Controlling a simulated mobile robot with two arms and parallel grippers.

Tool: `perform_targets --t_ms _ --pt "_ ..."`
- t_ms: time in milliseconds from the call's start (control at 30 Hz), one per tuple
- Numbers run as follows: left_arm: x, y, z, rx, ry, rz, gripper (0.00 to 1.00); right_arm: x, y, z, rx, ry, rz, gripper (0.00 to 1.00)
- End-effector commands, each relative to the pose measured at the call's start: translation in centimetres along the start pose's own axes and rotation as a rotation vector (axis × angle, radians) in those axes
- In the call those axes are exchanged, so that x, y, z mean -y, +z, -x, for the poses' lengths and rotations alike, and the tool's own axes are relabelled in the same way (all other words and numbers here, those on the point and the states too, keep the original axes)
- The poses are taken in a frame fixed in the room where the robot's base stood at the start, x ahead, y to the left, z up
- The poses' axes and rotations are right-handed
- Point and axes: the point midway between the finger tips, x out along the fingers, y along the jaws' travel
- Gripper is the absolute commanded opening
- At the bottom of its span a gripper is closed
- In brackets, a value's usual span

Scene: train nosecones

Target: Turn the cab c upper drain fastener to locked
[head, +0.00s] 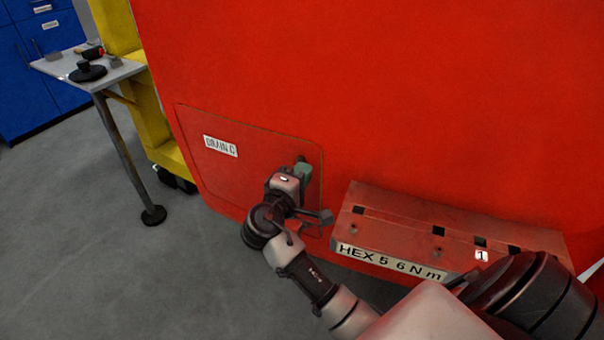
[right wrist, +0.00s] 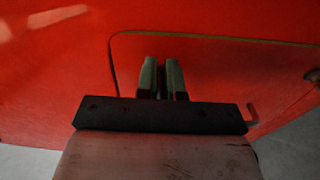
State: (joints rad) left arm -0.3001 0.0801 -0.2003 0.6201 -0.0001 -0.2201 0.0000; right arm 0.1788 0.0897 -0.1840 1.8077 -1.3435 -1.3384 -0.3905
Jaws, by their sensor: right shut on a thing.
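The drain panel (head: 240,170), labelled "DRAIN C", is a red rounded hatch in the large red cab side. It also shows in the right wrist view (right wrist: 215,70). My right gripper (head: 303,168) is at the panel's upper right corner. Its green-grey fingertips (right wrist: 161,80) are close together in the right wrist view, shut on the upper drain fastener. The fingers hide the fastener, so I cannot tell which way it is turned. A dark spot (right wrist: 312,75) at the right edge of the right wrist view may be another fastener. My left gripper is out of view.
A red ledge (head: 400,222) labelled "HEX 5 6 N m", with dark square slots, juts out right of the panel. A grey side table (head: 122,70) with small parts stands at the left by a yellow frame (head: 160,115). The grey floor (head: 100,240) at lower left is clear.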

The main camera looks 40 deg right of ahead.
Motion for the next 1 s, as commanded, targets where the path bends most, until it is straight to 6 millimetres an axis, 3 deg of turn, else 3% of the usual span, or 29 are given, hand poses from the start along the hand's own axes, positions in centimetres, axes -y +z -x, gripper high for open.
perform_targets --t_ms 33,100,233,567,1000 --pt "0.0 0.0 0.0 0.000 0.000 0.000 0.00 0.1 0.0 0.0 0.001 -0.003 0.000 0.00" --pt "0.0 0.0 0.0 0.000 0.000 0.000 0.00 0.1 0.0 0.0 0.000 -0.003 0.000 0.15" --pt "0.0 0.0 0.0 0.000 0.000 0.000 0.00 0.1 0.0 0.0 0.000 -0.002 0.000 0.33" --pt "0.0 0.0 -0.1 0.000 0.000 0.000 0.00 0.1 0.0 0.5 -0.001 -0.002 0.000 0.33" --pt "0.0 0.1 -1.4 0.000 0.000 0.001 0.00 0.3 0.0 8.4 -0.001 -0.005 -0.001 0.33"
